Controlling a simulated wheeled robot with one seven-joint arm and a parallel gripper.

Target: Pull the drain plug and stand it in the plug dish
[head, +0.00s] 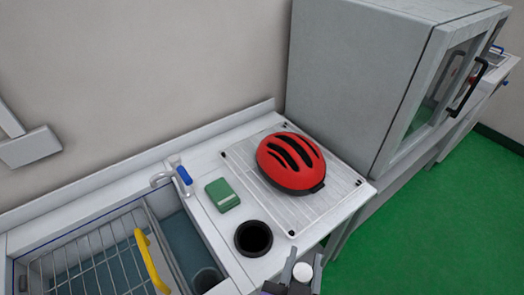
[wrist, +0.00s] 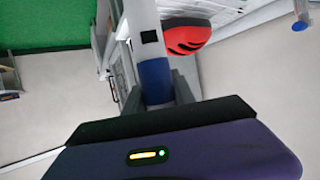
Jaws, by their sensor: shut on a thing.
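The drain plug (head: 302,272) shows as a white round top at the bottom of the head view. In the wrist view it is a long pale tube with a black square mark and a blue band (wrist: 155,80). My gripper (head: 291,274) is shut on it, with the dark fingers on either side of the blue band in the wrist view. The tube's far end is cut off. A round black dish (head: 253,238), which looks like the plug dish, sits on the counter up and left of my gripper. Its inside looks empty.
A red helmet (head: 290,163) lies on a ribbed drainboard (head: 335,208). A green block (head: 222,195) and a blue-handled tap (head: 183,175) stand near the basin. A wire rack (head: 105,262) with a yellow handle covers part of the basin. A grey cabinet (head: 350,80) stands behind.

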